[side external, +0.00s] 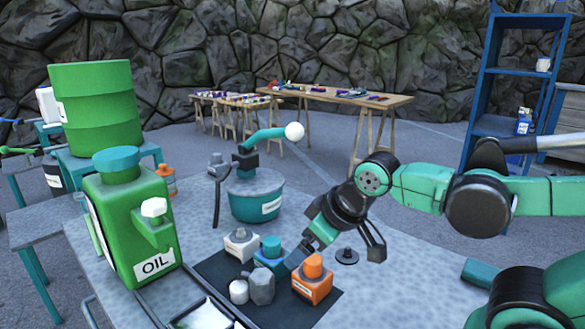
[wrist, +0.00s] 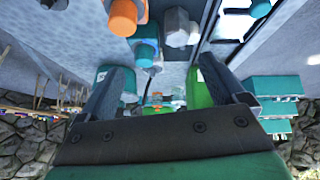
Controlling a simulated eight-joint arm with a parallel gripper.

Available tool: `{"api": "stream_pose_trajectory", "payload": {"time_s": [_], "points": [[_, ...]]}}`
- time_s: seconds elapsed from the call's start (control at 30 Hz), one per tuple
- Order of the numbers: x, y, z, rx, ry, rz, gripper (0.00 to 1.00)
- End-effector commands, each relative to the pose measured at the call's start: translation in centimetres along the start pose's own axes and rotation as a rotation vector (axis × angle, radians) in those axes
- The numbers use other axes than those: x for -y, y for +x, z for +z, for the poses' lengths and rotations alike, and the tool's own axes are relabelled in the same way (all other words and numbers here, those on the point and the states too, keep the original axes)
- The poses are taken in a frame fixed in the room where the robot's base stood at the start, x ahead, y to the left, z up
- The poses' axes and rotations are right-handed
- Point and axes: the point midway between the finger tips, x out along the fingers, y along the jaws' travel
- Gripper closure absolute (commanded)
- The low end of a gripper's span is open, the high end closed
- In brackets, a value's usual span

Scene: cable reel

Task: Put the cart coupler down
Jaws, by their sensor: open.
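I cannot tell which piece is the cart coupler; the labels are too small to read. My gripper (side external: 334,260) is open and tilted down, above the right side of the dark mat (side external: 213,268). In the wrist view its two fingers (wrist: 160,88) stand wide apart with nothing held between them. On the mat are an orange block (side external: 312,282), a teal block (side external: 270,252), a pale block (side external: 240,243), a grey piece (side external: 261,287) and a small white piece (side external: 238,291).
A green oil can (side external: 128,215) stands on the table's left, with a tray (side external: 200,312) in front. A teal tub (side external: 256,197) with a bent handle stands behind the mat. A green drum (side external: 95,110) is beyond. The table right of the mat looks mostly clear.

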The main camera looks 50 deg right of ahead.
Motion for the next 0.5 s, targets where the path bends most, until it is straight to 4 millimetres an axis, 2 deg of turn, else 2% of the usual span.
{"api": "stream_pose_trajectory", "payload": {"time_s": [0.27, 0.5], "points": [[0.9, 3.1, -2.4, 0.263, -0.732, 0.148, 0.10], [2.9, 6.5, -4.0, 0.553, -1.342, 0.303, 0.10]]}}
